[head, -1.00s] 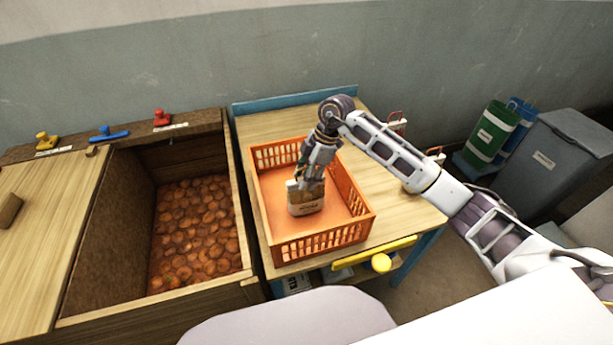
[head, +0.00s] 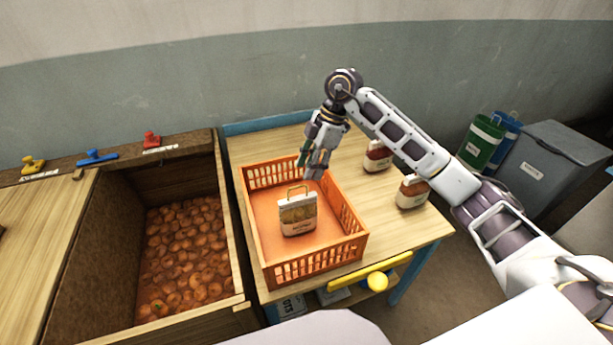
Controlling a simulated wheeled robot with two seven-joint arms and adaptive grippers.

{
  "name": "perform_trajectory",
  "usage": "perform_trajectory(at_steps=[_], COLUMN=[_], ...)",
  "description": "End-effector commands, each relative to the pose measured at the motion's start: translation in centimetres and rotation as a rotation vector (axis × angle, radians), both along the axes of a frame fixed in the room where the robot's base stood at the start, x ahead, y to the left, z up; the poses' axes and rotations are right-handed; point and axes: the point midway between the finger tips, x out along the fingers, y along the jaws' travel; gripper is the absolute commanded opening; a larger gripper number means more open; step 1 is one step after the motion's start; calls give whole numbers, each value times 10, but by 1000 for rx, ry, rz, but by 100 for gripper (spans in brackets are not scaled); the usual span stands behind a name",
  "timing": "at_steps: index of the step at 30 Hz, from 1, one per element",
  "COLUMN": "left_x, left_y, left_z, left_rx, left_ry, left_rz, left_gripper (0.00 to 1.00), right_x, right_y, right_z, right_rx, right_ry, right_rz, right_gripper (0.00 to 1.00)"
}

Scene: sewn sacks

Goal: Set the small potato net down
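The small potato net (head: 298,214) is a pale bag with a brown-yellow window and a looped handle. It stands upright on the floor of the orange crate (head: 318,264), near the crate's middle. My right gripper (head: 308,170) is above and behind the net, over the crate's back part, clear of the handle. Its fingers look apart with nothing between them. My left gripper is not in view.
Two similar bags with red contents (head: 377,157) (head: 411,192) stand on the table (head: 420,228) right of the crate. A wooden bin of potatoes (head: 190,250) is at left. Green (head: 482,140) and grey bins (head: 555,165) stand at the back right.

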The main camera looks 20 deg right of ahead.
Motion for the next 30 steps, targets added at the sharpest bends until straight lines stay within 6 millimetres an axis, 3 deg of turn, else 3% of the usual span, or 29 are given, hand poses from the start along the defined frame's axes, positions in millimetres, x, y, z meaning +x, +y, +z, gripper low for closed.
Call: perform_trajectory(at_steps=[7, 30], left_x=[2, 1], left_y=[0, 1], left_z=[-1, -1], left_rx=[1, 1], left_ry=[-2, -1], left_rz=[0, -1], left_gripper=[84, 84], right_x=[0, 0], right_y=[-4, -4], right_z=[10, 10], right_rx=[-1, 0], right_ry=[0, 0], right_rz=[-1, 0], right_gripper=[39, 39])
